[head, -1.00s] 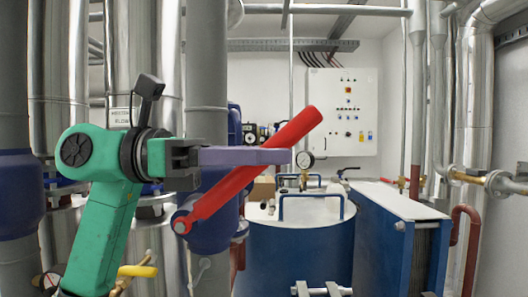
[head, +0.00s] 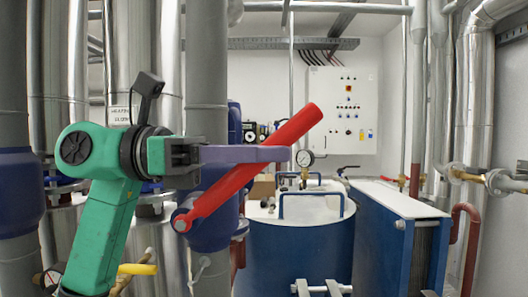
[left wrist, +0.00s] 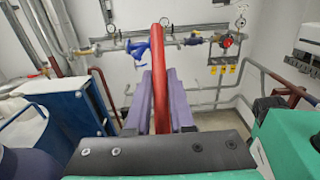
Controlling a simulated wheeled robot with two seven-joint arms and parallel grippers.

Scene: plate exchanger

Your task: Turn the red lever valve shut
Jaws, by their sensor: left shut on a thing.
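The red lever (head: 290,131) is a long bar tilted up to the right from its pivot on the blue valve body (head: 215,215). My left gripper (head: 275,154) comes in from the left, its purple fingers shut on the lever around its middle. In the left wrist view the red lever (left wrist: 158,75) runs between the two purple fingers of the left gripper (left wrist: 160,98). The far finger is mostly hidden in the head view. My right gripper is not in view.
A blue tank (head: 300,250) with a pressure gauge (head: 305,158) stands right of the lever, beside a blue plate exchanger (head: 395,240). A grey vertical pipe (head: 206,80) rises behind my left gripper. A yellow handle (head: 138,269) sits low at left.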

